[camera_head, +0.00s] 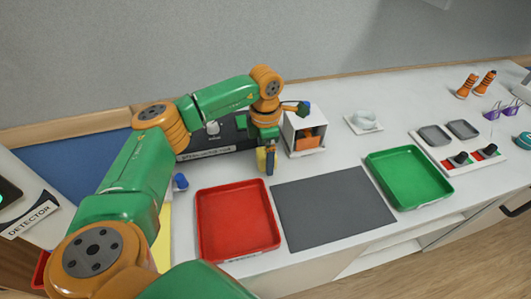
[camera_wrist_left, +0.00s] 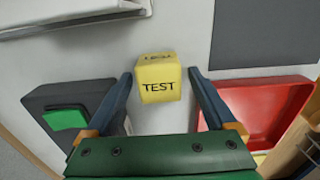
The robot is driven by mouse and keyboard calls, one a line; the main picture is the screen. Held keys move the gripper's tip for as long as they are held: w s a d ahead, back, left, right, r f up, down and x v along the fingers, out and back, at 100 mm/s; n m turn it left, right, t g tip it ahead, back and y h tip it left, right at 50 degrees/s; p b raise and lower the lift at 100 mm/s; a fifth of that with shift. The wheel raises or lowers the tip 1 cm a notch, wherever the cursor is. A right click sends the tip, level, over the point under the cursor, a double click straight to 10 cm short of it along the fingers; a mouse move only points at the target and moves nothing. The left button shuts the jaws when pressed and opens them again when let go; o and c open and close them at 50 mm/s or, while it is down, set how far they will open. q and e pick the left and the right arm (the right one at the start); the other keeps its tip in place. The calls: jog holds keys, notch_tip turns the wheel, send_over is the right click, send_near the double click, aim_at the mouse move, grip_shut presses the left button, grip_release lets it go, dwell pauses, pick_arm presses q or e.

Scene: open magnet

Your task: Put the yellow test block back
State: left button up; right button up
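The yellow test block (camera_wrist_left: 158,86), a small cube marked TEST, shows in the left wrist view between my two left fingers. In the head view it shows partly (camera_head: 261,160), behind my left gripper (camera_head: 267,165). My left gripper (camera_wrist_left: 160,76) is open, with a visible gap between the block and each finger. The block appears to be over or on the white tabletop; its exact contact cannot be told. My right gripper is not in view.
A red tray (camera_head: 236,250) and a grey mat (camera_head: 335,208) lie in front, with a green tray (camera_head: 408,205) to the right. A dark labelled device (camera_head: 190,153) and a white box with an orange part (camera_head: 303,152) stand nearby. A detector (camera_head: 30,220) is far left.

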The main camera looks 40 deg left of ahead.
pick_arm(q)
jog(key=shift+r, duration=0.3)
notch_tip(320, 180, up, 12)
jog(key=b, duration=0.1)
jog(key=shift+f, duration=0.2)
